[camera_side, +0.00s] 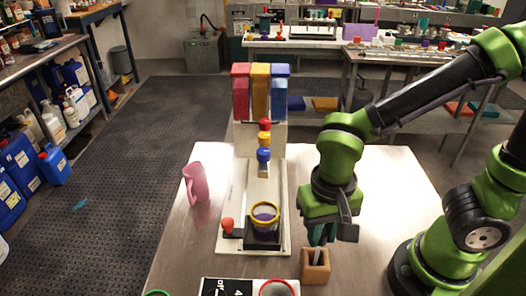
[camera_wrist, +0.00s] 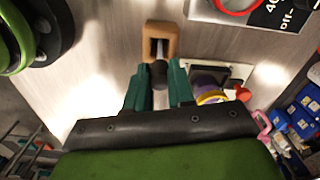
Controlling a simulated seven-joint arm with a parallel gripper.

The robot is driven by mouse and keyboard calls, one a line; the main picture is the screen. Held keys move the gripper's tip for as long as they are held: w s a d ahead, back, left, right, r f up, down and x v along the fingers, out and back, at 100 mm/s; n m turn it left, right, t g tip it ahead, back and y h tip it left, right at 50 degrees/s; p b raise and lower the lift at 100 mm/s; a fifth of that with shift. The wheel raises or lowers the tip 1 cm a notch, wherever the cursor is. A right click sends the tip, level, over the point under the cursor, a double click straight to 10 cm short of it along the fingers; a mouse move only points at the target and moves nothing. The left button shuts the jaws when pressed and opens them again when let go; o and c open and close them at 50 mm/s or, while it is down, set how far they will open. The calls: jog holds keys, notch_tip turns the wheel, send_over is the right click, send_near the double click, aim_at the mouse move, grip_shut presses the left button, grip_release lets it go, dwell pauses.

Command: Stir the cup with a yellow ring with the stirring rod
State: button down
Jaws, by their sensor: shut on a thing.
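The cup with a yellow ring (camera_side: 264,215) stands on the dark platform of the dispenser stand; its inside looks purple. Part of it also shows in the wrist view (camera_wrist: 210,98), right of my fingers. My gripper (camera_side: 321,236) points down over a small wooden holder (camera_side: 315,270), to the right of and nearer than that cup. The stirring rod (camera_side: 317,255) stands in the holder, its grey shaft showing below my fingers. In the wrist view, my gripper (camera_wrist: 159,80) is shut on the rod's dark knob (camera_wrist: 159,74), with the wooden holder (camera_wrist: 174,42) just beyond. The rod's lower end is hidden.
The dispenser stand (camera_side: 283,172) rises behind the cup, with red, yellow and blue blocks. A red knob (camera_side: 227,224) is left of the cup. A pink mug (camera_side: 196,184) stands farther left. Red-ringed (camera_side: 279,282) and green-ringed (camera_side: 156,293) cups show at the front edge.

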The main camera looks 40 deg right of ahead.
notch_tip(320, 180, up, 8)
jog(key=shift+f, duration=0.1)
jog(key=shift+w+d+r, duration=0.1)
jog(key=shift+w+r, duration=0.05)
jog(key=shift+r, duration=0.15)
jog(key=w+r, duration=0.2)
jog(key=w, duration=0.4)
jog(key=w+a+r, duration=0.1)
jog(key=w+r, duration=0.1)
jog(key=w, duration=0.5)
jog(key=shift+w+a+r, duration=0.15)
jog(key=shift+w+r, duration=0.1)
jog(key=shift+r, duration=0.05)
jog(key=shift+f, duration=0.1)
notch_tip(320, 180, down, 11)
dwell(0.5)
dwell(0.4)
